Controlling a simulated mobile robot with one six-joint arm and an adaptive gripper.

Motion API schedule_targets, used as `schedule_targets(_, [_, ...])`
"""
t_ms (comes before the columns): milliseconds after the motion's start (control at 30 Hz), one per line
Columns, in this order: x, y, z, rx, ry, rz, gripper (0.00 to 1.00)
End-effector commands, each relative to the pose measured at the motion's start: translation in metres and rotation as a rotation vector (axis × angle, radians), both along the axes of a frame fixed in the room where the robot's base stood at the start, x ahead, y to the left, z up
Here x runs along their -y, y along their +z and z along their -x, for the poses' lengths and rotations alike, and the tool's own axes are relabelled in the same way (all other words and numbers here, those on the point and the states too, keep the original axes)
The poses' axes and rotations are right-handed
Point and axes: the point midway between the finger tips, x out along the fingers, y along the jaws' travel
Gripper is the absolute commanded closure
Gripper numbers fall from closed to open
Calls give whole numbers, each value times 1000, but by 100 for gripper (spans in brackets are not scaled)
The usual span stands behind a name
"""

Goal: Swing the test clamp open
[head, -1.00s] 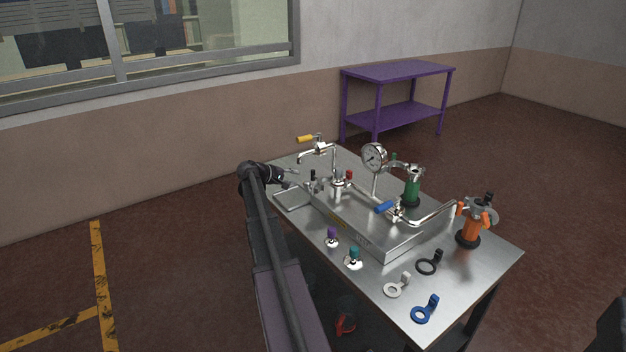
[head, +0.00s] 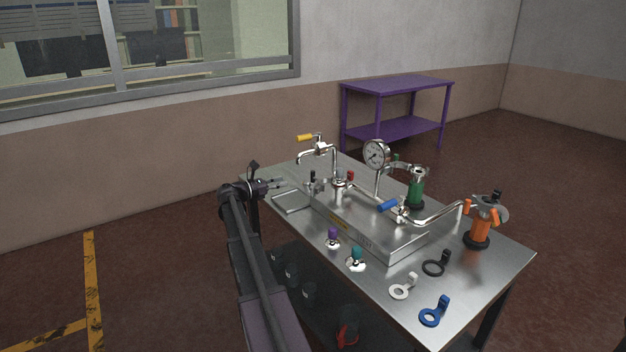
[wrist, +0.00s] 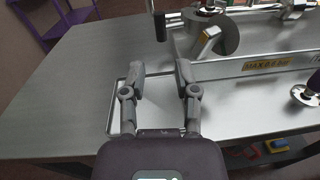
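A chrome fitting (head: 339,190) stands at the left end of the steel block, with a black upright handle (head: 313,177) and a red one (head: 350,175). It appears to be the test clamp, but I cannot tell for sure. In the head view my gripper (head: 284,184) is at the bench's left side, apart from the fitting.
The steel block (head: 378,240) carries pipes, a gauge (head: 376,155) and a blue-handled valve (head: 388,205). Green (head: 416,190) and orange (head: 480,228) canisters stand right. Purple (head: 333,236) and teal (head: 356,255) knobs and loose rings lie in front. A shallow tray (head: 292,203) lies beside the block.

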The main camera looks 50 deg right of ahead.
Motion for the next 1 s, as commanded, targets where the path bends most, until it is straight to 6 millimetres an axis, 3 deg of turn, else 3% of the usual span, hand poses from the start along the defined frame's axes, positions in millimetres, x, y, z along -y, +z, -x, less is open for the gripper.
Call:
schedule_targets(633, [2, 0, 0, -53, -1, -4, 60])
schedule_targets(1000, [37, 0, 14, -53, -3, -4, 60])
